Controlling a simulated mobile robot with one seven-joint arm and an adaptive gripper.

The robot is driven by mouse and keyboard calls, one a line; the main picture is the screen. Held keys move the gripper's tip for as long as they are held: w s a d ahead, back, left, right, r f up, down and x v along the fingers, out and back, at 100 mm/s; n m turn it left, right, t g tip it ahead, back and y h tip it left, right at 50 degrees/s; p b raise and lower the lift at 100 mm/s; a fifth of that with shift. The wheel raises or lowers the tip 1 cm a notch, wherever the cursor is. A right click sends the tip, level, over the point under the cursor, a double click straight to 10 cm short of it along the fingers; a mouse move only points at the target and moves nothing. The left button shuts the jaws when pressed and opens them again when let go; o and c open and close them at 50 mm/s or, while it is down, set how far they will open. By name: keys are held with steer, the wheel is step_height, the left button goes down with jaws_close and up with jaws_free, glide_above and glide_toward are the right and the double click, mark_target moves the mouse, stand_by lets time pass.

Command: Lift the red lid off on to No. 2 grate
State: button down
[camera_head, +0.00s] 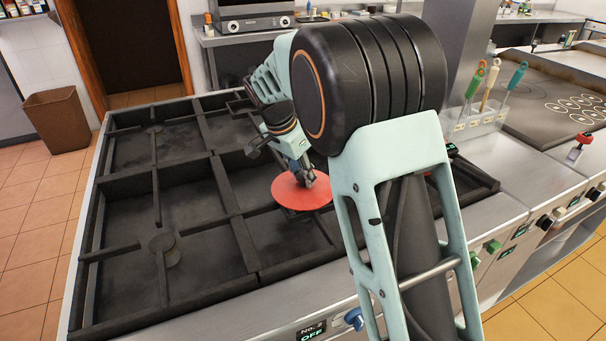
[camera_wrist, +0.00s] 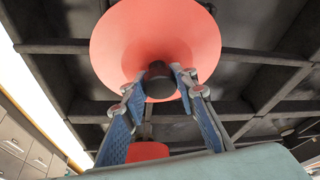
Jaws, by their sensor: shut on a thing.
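The red lid (camera_head: 302,192) is a round disc with a dark knob (camera_wrist: 158,72). My gripper (camera_head: 308,180) is shut on the knob, which shows between both fingertips in the wrist view. The lid (camera_wrist: 115,45) hangs over the black grates, roughly level in the head view. The gap beneath it is hard to judge. The label No. 2 (camera_head: 311,331) is on the front panel, below the front grate (camera_head: 285,242) near the lid. Another red thing (camera_wrist: 147,151), perhaps the lidless pot, shows past the fingers; my arm hides most of it in the head view.
Empty grates (camera_head: 180,215) spread to the left. A blue knob (camera_head: 354,319) and green knobs sit along the front. To the right are a holder with upright tools (camera_head: 480,118) and a flat griddle (camera_head: 560,95). My arm covers the right part of the stove.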

steer(key=shift+f+b, duration=0.5)
steer(key=shift+f, duration=0.15)
steer(key=c, duration=1.5)
jaws_free()
steer(key=shift+r, duration=0.1)
steer(key=shift+o, duration=0.2)
steer(key=v, duration=1.2)
